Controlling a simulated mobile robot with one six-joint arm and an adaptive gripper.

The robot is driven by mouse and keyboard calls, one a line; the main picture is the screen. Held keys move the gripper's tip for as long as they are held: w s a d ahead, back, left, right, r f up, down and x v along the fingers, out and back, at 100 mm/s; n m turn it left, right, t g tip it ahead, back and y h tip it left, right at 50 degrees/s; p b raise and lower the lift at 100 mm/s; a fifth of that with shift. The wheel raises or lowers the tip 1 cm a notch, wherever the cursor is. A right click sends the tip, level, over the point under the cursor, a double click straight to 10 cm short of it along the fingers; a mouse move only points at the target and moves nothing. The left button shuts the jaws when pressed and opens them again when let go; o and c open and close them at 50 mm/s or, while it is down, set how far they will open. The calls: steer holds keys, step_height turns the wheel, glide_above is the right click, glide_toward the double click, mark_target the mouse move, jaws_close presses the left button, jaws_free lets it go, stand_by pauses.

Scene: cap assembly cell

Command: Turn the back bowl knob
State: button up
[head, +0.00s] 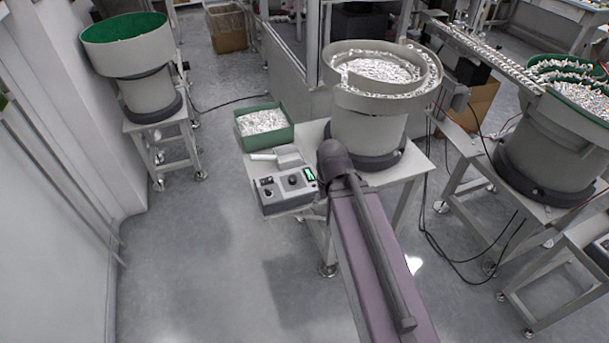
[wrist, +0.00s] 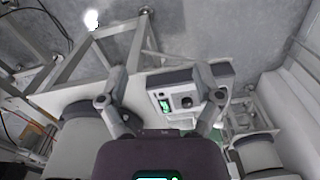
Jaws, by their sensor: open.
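A grey control box (head: 287,194) with a dark front panel sits on the left end of a small table beside the middle bowl feeder (head: 372,130). Its round black knob (head: 293,180) is mid-panel, between a black switch (head: 267,181) and a green lit display (head: 309,174). In the wrist view the knob (wrist: 186,102) and display (wrist: 163,106) show between the spread fingers of my gripper (wrist: 162,88). My gripper is open and empty, apart from the knob, which lies nearer the right finger. In the head view my arm hides the gripper.
A green bin (head: 264,140) of small parts stands behind the control box, with a grey scoop-like object (head: 276,157) between them. A green-lined bowl feeder (head: 128,45) stands at left, another feeder (head: 550,140) at right. Cables hang right of the middle table. Floor at left is clear.

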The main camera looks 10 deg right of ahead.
mark_target(292, 178)
steer(key=w+a+m, duration=0.3)
steer(key=w+m, duration=0.2)
steer(key=w, duration=0.7)
steer(key=w+a+m, duration=0.3)
steer(key=w+m, duration=0.2)
steer(key=w, duration=0.8)
steer(key=shift+w+a+f+m+b, duration=0.25)
steer(key=shift+a+f+m+b, duration=0.1)
steer(key=shift+f+m+b, duration=0.1)
steer(key=shift+f, duration=0.25)
step_height(292, 178, down, 13)
steer(key=b, duration=1.3)
steer(key=shift+f+b, duration=0.2)
steer(key=shift+b, duration=0.2)
steer(key=shift+c, duration=0.3)
steer(key=c, duration=1.1)
